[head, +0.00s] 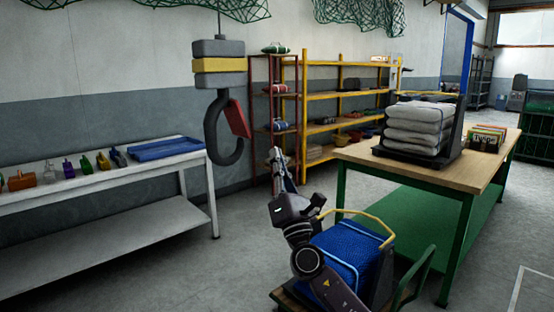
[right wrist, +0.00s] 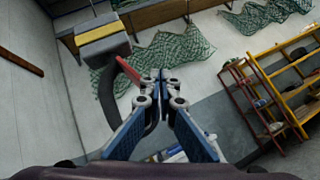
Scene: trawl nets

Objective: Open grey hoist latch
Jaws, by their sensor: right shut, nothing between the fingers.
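The grey hoist hook (head: 211,140) hangs at left centre below a grey block with a yellow band (head: 218,65). Its red latch (head: 238,118) slants across the right side of the hook's mouth. In the right wrist view the hook block (right wrist: 103,40) is at the upper left and the red latch (right wrist: 128,71) points toward the fingertips. My right gripper (head: 275,158) is shut and empty, to the right of and a little below the latch. Its closed fingertips (right wrist: 160,75) appear close to the latch; I cannot tell whether they touch. My left gripper is not in view.
A white bench (head: 100,178) with coloured scoops and a blue tray (head: 165,148) stands left. A wooden-topped table (head: 400,168) with folded grey stacks is right. Yellow shelving (head: 345,126) stands behind.

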